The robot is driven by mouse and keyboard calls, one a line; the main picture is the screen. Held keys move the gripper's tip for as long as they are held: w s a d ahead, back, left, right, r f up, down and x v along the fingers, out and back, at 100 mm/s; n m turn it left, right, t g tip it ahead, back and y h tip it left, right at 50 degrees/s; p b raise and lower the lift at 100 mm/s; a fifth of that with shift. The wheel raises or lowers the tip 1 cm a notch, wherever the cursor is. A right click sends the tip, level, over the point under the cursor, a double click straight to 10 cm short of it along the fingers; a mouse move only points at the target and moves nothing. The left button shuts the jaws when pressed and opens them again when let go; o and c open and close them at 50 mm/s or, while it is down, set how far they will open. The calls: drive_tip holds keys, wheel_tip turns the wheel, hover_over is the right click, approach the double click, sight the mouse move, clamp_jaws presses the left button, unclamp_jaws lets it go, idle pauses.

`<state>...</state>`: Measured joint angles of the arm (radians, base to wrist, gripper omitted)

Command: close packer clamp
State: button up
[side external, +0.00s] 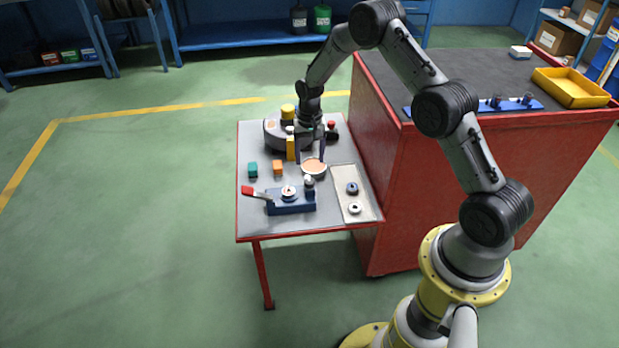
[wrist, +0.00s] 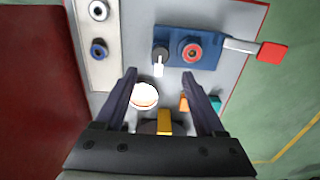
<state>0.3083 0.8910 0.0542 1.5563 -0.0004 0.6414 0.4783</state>
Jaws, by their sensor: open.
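The packer clamp appears to be the blue fixture (side external: 292,204) at the front of the small table; it also shows in the wrist view (wrist: 209,60). A metal lever with a red handle (side external: 247,190) sticks out to its left, and this handle (wrist: 271,51) lies at the right in the wrist view. A pale round part with a red centre (wrist: 192,53) sits on the fixture, beside a dark knob (wrist: 161,54). My gripper (side external: 310,159) is open and empty, pointing down behind and above the fixture. Its fingers (wrist: 160,75) are apart from the lever.
A round dish with an orange top (side external: 314,167) stands under my gripper. Teal (side external: 253,170), orange (side external: 278,168) and yellow (side external: 290,148) blocks stand nearby. A pale tray (side external: 366,207) with two rings lies right. A grey round machine (side external: 273,134) stands behind; a red cabinet (side external: 430,190) borders the table.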

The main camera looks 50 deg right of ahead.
sight(310, 181)
wheel_tip(310, 181, down, 9)
idle(0.3)
clamp_jaws()
idle(0.4)
